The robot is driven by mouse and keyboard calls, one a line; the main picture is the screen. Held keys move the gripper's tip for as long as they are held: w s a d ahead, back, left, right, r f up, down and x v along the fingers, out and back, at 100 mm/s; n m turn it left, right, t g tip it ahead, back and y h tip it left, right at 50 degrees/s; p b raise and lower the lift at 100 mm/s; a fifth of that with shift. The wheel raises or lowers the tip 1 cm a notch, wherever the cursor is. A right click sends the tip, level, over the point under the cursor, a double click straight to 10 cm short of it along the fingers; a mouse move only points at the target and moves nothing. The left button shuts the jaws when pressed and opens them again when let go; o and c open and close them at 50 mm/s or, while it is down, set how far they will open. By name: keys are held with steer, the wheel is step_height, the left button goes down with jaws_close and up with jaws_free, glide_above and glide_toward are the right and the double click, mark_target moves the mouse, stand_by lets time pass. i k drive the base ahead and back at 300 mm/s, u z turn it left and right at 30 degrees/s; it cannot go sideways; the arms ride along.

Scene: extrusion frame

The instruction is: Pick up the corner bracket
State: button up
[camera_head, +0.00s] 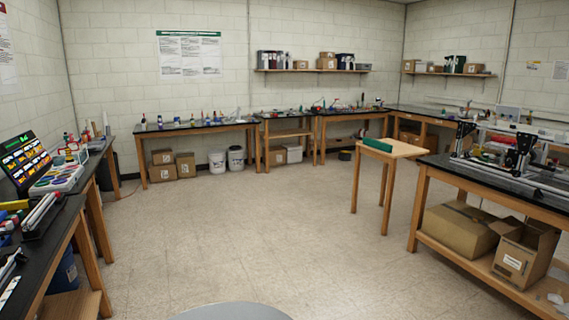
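I cannot make out the corner bracket for certain at this distance. On the black-topped workbench (500,180) at the right stands a frame of silver extrusions (510,180) with black upright parts (522,152). Small pieces around it are too small to identify. A green block-like object (378,145) lies on a small wooden table (405,149) just left of that bench. My gripper is not in view.
The middle floor (270,230) is clear. A bench (70,215) with a screen and tools runs along the left. Benches with small items line the back wall. Cardboard boxes (458,228) sit on the right bench's lower shelf. White buckets (217,161) stand at the back.

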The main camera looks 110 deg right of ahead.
mark_target(538, 193)
steer(key=z, duration=0.5)
steer(key=k, duration=2.5)
steer(key=z, duration=4.35)
steer(key=i, duration=0.95)
